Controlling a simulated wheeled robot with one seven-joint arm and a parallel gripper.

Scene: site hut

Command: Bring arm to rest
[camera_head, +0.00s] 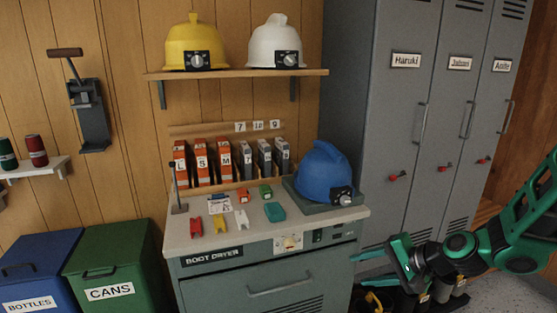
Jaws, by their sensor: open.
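My arm reaches in from the right edge, green and black, low in front of the grey lockers. My gripper (401,262) is at its left end, beside the right side of the boot dryer cabinet (262,285) and below its top. It looks open, and I see nothing held between the fingers. Dark items lie just below it, partly hidden by the arm.
A blue helmet (325,174) sits on the cabinet top's right side, with small coloured items left of it. Grey lockers (400,140) stand behind my arm. A shelf (236,74) holds yellow and white helmets. Blue (40,262) and green (112,264) bins stand left.

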